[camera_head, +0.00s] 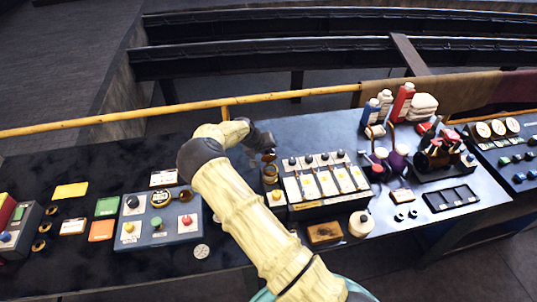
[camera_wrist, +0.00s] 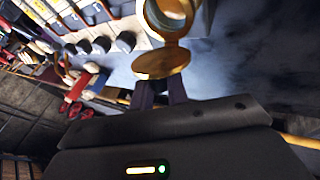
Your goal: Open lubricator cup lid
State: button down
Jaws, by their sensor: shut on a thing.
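The brass lubricator cup (camera_wrist: 172,14) is at the top of the wrist view, and its round mouth shows uncovered. Its brass lid (camera_wrist: 162,62) hangs out from the cup's near rim, swung away from the mouth. My gripper (camera_wrist: 161,88) has its two dark fingers at the lid's outer edge, shut on it; the exact contact is partly hidden. In the head view the cup (camera_head: 270,174) stands at the left end of the lubricator box (camera_head: 322,184), with my gripper (camera_head: 268,153) just above and behind it.
A control box (camera_head: 159,220) with knobs and buttons stands left of my arm. Right of the lubricator are bottles (camera_head: 402,102), a tool rack (camera_head: 437,152) and a black tray (camera_head: 452,198). A yellow rail (camera_head: 180,108) runs behind the bench.

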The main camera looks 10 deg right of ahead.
jog(key=shift+w+f+g+b, duration=0.1)
jog(key=shift+w+g+b, duration=0.55)
jog(key=shift+g, duration=0.25)
jog(key=c, duration=1.4)
grip_release()
jog(key=shift+c, duration=0.2)
jog(key=shift+s, duration=0.1)
jog(key=b+v, duration=0.6)
jog(key=v, duration=1.1)
jog(key=shift+r, duration=0.25)
jog(key=shift+d, duration=0.1)
